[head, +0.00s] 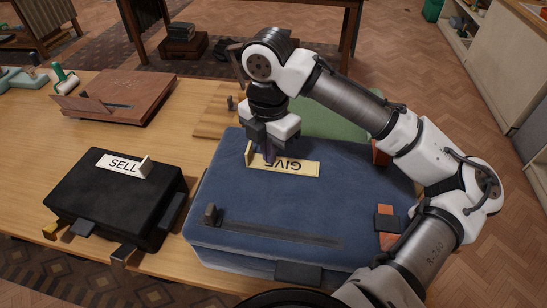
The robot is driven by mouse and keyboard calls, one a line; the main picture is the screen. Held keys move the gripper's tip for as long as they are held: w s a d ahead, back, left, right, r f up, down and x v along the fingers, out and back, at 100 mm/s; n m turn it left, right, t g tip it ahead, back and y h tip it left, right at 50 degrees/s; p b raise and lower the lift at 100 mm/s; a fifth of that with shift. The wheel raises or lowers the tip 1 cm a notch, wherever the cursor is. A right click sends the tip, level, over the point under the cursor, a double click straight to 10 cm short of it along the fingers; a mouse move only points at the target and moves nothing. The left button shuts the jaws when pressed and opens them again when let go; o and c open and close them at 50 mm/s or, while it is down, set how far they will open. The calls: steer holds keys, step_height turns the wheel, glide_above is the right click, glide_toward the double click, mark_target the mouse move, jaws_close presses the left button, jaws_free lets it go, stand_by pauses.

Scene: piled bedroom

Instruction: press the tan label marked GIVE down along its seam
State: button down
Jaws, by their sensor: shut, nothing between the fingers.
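The tan label marked GIVE (301,167) lies on top of the blue padded case (240,207), near its far edge. Its lettering reads upside down from here. A small upright tan tab stands at the label's left end. My gripper (268,157) points down from above, shut and empty, with its fingertips at the left part of the label. I cannot tell whether the fingertips touch it. The fingers hide part of the label's left half.
A black case (105,205) with a white SELL label (122,163) sits to the left. A brown wooden box (118,97) and a green-handled roller (65,79) lie at the back left. A green object (330,120) is behind the blue case.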

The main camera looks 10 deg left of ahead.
steer(key=shift+r+p, duration=0.5)
steer(key=shift+r, duration=0.1)
step_height(320, 180, up, 7)
steer(key=p, duration=0.6)
steer(key=shift+f, duration=0.2)
